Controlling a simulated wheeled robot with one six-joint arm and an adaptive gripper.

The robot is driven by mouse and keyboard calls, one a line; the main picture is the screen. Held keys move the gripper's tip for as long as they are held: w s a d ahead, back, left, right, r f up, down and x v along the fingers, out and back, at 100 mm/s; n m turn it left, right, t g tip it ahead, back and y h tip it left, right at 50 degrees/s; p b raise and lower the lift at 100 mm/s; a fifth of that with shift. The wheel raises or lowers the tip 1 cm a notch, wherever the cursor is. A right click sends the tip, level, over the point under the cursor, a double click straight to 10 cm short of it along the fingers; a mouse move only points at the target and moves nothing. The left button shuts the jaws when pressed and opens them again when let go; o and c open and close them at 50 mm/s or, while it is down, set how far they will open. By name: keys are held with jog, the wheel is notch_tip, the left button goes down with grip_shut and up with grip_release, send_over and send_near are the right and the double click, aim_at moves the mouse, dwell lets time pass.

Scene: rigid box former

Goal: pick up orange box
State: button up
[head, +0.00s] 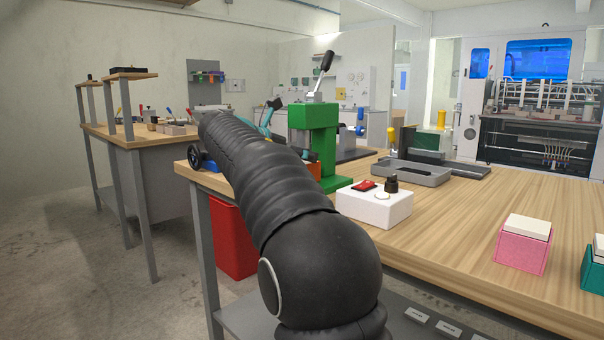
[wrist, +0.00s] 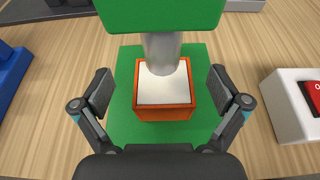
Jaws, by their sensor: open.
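The orange box (wrist: 165,113) sits on the green base plate of the press (wrist: 125,125), with a white top (wrist: 165,90) set inside its orange rim. A grey press ram (wrist: 162,50) hangs over the white top; I cannot tell whether they touch. My gripper (wrist: 161,92) is open, with one finger on each side of the box and a gap on both sides. In the head view, a small part of the orange box (head: 314,170) shows on the green press (head: 318,130), mostly hidden behind my arm.
The green press head overhangs the box. A white control box (head: 373,206) with a red switch stands right of the press. A pink box (head: 523,250) and a teal box (head: 594,270) stand further right on the wooden table (head: 450,230). A grey tray (head: 411,172) lies behind.

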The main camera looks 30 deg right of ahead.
jog(key=x, duration=0.4)
jog(key=shift+s+d+f+b, duration=0.1)
jog(key=shift+s+f+b, duration=0.05)
jog(key=shift+f+b, duration=0.2)
jog(key=c, duration=1.5)
jog(key=shift+r, duration=0.1)
